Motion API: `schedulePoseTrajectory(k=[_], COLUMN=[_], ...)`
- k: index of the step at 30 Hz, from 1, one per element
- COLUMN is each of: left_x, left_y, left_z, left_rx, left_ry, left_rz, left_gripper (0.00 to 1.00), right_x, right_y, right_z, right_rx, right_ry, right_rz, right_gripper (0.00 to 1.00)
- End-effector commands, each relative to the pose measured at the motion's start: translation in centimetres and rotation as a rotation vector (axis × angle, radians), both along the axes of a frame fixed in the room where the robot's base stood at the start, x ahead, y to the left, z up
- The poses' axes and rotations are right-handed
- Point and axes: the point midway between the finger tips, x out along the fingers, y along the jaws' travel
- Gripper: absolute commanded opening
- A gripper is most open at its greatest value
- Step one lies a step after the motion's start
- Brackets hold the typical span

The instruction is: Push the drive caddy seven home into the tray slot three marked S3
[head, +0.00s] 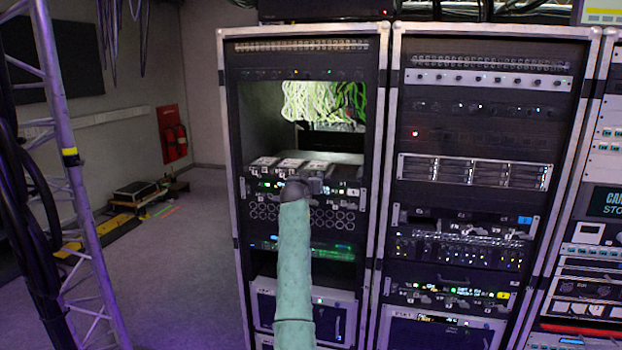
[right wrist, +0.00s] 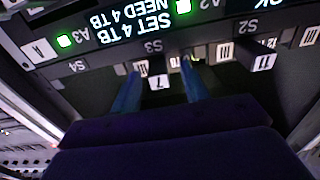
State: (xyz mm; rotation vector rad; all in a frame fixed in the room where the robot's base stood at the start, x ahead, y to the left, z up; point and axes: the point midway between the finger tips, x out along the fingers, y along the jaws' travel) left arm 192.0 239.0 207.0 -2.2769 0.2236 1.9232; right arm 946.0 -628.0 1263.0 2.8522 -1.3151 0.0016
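My right gripper (head: 296,189) is at the front of the drive tray (head: 345,187) in the left rack. In the right wrist view its two blue fingers (right wrist: 160,82) are apart, with the white 7 tag of drive caddy seven (right wrist: 158,82) between them. Whether they clamp the caddy cannot be told. The S3 label (right wrist: 153,46) is on the tray edge just beyond the caddy. How deep the caddy sits is unclear. My left gripper is not in view.
In the right wrist view, labels S4 (right wrist: 77,67) and S2 (right wrist: 252,27) flank S3. A caddy tagged 12 (right wrist: 263,62) is near S2. Pale cables (head: 325,102) hang behind the tray. A purple truss (head: 70,160) stands at the left, with open floor (head: 185,260) before the rack.

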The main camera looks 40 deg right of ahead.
Motion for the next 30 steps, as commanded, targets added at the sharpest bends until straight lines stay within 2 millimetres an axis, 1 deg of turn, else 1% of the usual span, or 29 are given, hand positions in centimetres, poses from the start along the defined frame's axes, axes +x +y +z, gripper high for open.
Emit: schedulePoseTrajectory(k=[1,7,11,16,24,25,26,28,30], left_x=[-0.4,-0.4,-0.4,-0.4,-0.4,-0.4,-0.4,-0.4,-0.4], left_y=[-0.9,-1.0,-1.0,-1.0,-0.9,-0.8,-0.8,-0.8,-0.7], left_z=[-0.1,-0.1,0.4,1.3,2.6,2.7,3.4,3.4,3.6], left_rx=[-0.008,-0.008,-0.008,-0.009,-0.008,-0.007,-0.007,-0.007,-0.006], left_ry=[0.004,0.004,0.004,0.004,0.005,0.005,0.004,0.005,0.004], left_rz=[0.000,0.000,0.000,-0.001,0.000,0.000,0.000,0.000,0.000], left_gripper=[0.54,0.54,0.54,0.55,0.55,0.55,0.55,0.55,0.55], right_x=[0.0,0.0,-0.5,-1.8,-4.6,-5.0,-5.0,-5.6,-6.3], right_y=[0.0,0.1,0.5,2.2,5.5,5.8,5.7,6.5,7.4], right_z=[-0.1,-0.2,0.0,0.1,0.1,0.1,0.6,0.1,0.1], right_rx=[0.000,0.002,0.000,0.001,0.000,0.000,-0.002,-0.001,0.001], right_ry=[0.000,0.001,0.001,0.001,0.001,0.001,0.002,0.002,0.002], right_rz=[0.000,0.000,0.000,0.002,0.001,0.001,-0.001,0.000,0.000], right_gripper=[0.45,0.45,0.45,0.45,0.45,0.45,0.45,0.45,0.45])
